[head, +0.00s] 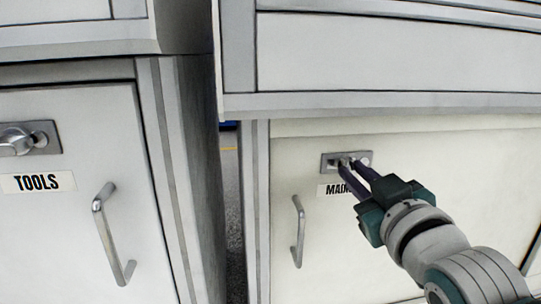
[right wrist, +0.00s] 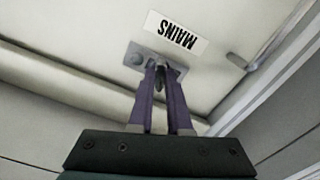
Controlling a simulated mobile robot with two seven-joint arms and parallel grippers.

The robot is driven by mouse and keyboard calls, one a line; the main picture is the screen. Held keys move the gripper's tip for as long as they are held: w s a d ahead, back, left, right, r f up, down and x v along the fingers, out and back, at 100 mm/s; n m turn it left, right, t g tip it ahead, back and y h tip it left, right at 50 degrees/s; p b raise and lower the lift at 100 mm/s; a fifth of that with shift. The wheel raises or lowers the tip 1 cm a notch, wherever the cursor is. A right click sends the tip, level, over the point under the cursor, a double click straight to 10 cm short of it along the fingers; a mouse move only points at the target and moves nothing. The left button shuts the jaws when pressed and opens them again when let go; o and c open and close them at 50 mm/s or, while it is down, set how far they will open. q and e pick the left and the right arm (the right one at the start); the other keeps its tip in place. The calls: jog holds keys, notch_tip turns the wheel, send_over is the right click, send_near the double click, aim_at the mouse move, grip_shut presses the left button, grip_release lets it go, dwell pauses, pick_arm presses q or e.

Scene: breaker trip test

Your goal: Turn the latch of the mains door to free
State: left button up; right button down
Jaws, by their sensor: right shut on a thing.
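The mains door (head: 320,255) is a pale cabinet door on the right in the head view. Its latch sits on a small grey metal plate (head: 327,163) near the door's top edge, above a label partly hidden by my gripper. The right wrist view shows the plate (right wrist: 134,58) and the full MAINS label (right wrist: 176,32), upside down. My right gripper (head: 348,165) is at the plate, its two dark fingers shut on the latch; its fingertips (right wrist: 162,68) hide most of the latch, so its exact angle is unclear. My left gripper is not in view.
A bar handle (head: 298,231) stands on the mains door, left of and below the latch. A TOOLS door (head: 65,240) with its own latch (head: 18,139) and handle (head: 112,235) is on the left. A narrow gap separates the cabinets. A drawer front (head: 400,55) overhangs above.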

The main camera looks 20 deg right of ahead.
jog(key=shift+m+p, duration=1.2)
jog(key=shift+m, duration=0.8)
jog(key=c, duration=0.9)
grip_release()
jog(key=shift+o, duration=0.2)
jog(key=p+v, duration=0.4)
jog(key=v, duration=0.6)
